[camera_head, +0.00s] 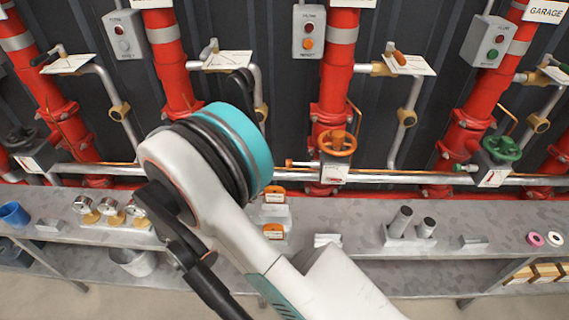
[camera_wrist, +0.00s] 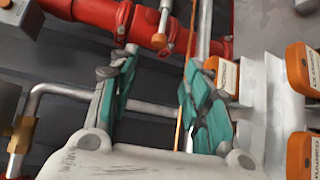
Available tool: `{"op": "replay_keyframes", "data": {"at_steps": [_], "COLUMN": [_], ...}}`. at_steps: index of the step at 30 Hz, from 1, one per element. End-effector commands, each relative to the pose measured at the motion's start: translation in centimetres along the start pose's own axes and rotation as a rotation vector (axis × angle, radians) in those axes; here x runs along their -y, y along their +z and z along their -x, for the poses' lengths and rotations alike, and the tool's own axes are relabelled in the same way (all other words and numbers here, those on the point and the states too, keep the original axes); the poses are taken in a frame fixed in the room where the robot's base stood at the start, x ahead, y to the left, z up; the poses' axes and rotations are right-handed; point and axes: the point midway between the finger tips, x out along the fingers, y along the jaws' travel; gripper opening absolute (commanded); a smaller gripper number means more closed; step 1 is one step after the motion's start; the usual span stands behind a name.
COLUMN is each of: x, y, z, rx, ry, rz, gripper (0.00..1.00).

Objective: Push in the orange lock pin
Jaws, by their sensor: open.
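The orange lock pin (camera_head: 290,163) sticks out to the left of the orange handwheel (camera_head: 338,143), at the silver pipe in front of the middle red riser. In the wrist view the orange tip of the lock pin (camera_wrist: 159,40) points down the picture on a light shaft. My gripper (camera_wrist: 158,58) is open, with its teal-and-grey fingers apart and nothing between them. The pin tip appears just beyond the gap between the fingertips, with no visible contact. How far it stands out is hard to tell. In the head view my arm hides the gripper.
Red risers (camera_head: 336,70) and a silver pipe (camera_head: 400,178) stand behind the grey bench (camera_head: 360,210). Orange labelled blocks (camera_wrist: 303,70) sit on light holders close to the right finger. A green handwheel (camera_head: 500,148) is to the right. Gauges (camera_head: 108,207) stand on the bench at left.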

Motion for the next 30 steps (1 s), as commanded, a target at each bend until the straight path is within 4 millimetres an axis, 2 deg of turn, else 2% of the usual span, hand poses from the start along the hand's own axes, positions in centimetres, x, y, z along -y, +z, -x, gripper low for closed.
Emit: {"op": "replay_keyframes", "data": {"at_steps": [5,21,25,30], "x": [0.1,0.2,0.1,0.0], "y": [0.1,0.1,0.1,0.0], "z": [-1.5,-11.4,-12.8,-13.6], "rx": [0.006,0.005,0.004,0.001], "ry": [0.003,0.002,0.002,0.002], "rz": [0.001,0.000,0.000,0.001], "gripper": [0.45,0.45,0.45,0.45]}}
